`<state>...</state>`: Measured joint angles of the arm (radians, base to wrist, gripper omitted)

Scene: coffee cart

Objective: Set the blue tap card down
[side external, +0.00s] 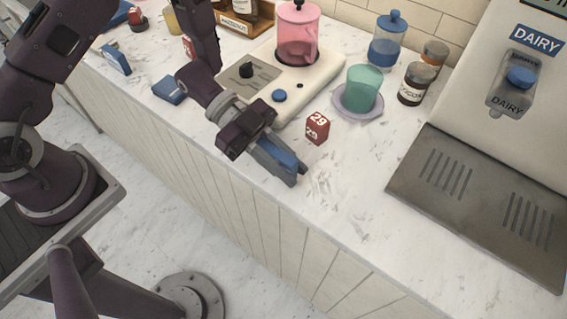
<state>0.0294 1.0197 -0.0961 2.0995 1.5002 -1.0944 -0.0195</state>
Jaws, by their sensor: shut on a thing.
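My gripper (283,166) is over the front part of the white counter, in front of the red cube. It is shut on the blue tap card (279,152). Only part of the card shows between the grey fingers. The gripper points down and to the right. I cannot tell whether the card touches the counter or is a little above it.
A red cube marked 29 (317,128) stands just behind my gripper. Behind are a white machine with a pink jar (297,35), a teal cup (363,88) on a lilac saucer (378,113), and jars. A blue block (170,90) lies left. Counter right of my gripper is clear.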

